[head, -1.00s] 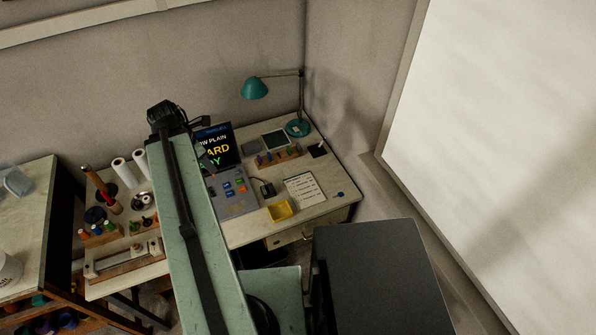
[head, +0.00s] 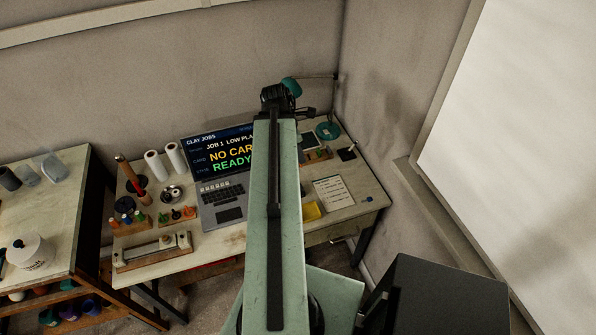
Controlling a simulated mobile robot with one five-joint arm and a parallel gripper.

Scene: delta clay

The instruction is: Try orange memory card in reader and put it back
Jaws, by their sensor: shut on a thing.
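My gripper (head: 306,112) is small and dark at the far end of my raised arm, above the back of the desk. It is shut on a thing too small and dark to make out. The laptop (head: 221,204) stands left of my arm, and its screen (head: 206,160) reads "NO CARD" and "READY". The orange memory card cannot be made out. My arm covers the middle of the desk, where the small cards and a black cabled device, perhaps the reader, showed earlier.
White rolls (head: 175,157), bottles and a wooden-based tool (head: 152,252) are on the left. A wall rises close behind.

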